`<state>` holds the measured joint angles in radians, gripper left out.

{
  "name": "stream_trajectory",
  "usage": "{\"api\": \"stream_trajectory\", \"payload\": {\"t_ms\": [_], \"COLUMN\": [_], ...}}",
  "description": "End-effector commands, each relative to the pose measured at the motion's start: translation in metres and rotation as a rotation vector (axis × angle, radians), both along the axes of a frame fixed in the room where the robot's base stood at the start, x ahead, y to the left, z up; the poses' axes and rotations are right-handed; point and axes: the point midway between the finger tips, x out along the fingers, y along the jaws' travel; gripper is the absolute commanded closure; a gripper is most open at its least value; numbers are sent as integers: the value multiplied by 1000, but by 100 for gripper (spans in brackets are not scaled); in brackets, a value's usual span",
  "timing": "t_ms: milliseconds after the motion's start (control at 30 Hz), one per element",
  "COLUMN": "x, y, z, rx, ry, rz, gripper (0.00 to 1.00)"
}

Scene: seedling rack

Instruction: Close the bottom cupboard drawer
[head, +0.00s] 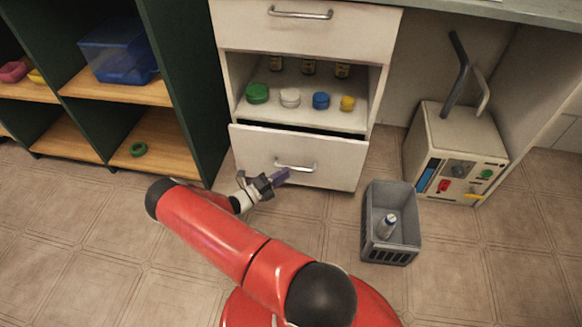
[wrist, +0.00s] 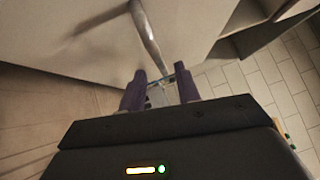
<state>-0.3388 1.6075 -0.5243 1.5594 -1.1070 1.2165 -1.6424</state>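The bottom drawer (head: 300,157) of the white cupboard stands partly open, with a dark gap along its top edge. Its silver bar handle (head: 296,167) is on the drawer front. My gripper (head: 279,177) is at the left part of this handle, in front of the drawer. In the wrist view, the purple fingers of my gripper (wrist: 160,86) are apart. The handle (wrist: 147,35) runs down the wrist view towards the space between the fingertips. I cannot tell whether a finger touches it. The inside of the drawer is hidden in the wrist view.
A grey crate (head: 371,230) holding a small bottle (head: 387,226) stands on the floor right of the drawer. A cream machine (head: 455,150) is further right. Green shelving (head: 185,90) stands left. Above the drawer, an open shelf (head: 310,112) holds jars; a closed top drawer (head: 300,32) is over it.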

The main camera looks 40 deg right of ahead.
Motion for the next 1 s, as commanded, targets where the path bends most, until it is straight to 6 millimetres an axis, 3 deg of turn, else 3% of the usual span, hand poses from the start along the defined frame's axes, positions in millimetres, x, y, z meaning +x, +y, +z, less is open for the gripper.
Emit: {"api": "stream_trajectory", "payload": {"t_ms": [300,667,900,1000], "x": [-4,-4,-4,-4], "y": [-43,-49,-49,-49], "z": [6,7,7,7], "rx": [0,0,1,1], "ry": [-2,-3,-3,-3], "rz": [0,1,2,2], "gripper": [67,67,99,100]}}
